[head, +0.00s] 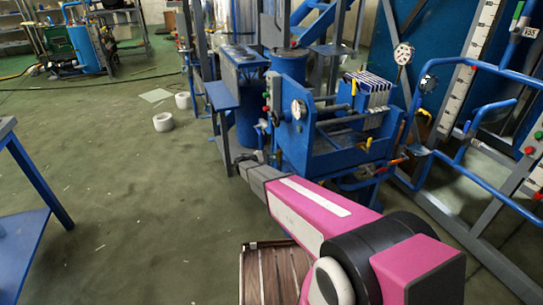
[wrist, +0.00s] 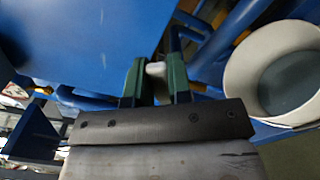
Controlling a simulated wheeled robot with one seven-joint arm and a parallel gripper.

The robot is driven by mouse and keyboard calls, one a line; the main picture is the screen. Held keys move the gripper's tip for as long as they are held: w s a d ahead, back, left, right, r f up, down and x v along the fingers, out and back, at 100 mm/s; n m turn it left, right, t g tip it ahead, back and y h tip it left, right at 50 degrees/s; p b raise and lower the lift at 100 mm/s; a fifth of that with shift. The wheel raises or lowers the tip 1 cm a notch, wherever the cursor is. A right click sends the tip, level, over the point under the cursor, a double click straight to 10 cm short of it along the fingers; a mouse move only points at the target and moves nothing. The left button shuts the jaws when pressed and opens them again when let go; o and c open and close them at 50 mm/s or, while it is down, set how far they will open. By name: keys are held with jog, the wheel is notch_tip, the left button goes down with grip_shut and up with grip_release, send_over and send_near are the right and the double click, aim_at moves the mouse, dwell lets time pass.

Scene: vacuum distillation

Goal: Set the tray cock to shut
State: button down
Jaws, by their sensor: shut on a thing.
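My gripper (wrist: 156,82) has its two green fingers shut on a small pale grip, which I take to be the handle of the tray cock (wrist: 156,69). Only the end of the handle shows between the fingers, so its angle and the cock's body cannot be made out. In the head view my pink arm reaches to the left side of the blue frame press (head: 330,128). The gripper end (head: 246,160) is small and dark there, low beside the press, and the handle cannot be picked out.
A white round vessel (wrist: 232,85) stands close at the right in the wrist view. Blue pipes and a blue panel (wrist: 85,40) crowd the fingers. Blue pipe rails (head: 480,70) stand right of the press. Open green floor (head: 120,200) lies to the left.

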jog(key=shift+s+d+f+m, duration=0.15)
jog(key=shift+f+m, duration=0.4)
jog(key=shift+m, duration=0.6)
jog(key=shift+s+a+f+m, duration=0.15)
jog(key=shift+f+m, duration=0.35)
jog(key=shift+m, duration=0.6)
jog(key=shift+s+d+f+m, duration=0.15)
jog(key=shift+f+m, duration=0.4)
jog(key=shift+m, duration=0.6)
jog(key=c, duration=1)
grip_release()
jog(key=shift+c, duration=0.2)
jog(key=v, duration=1.1)
jog(key=shift+d, duration=0.1)
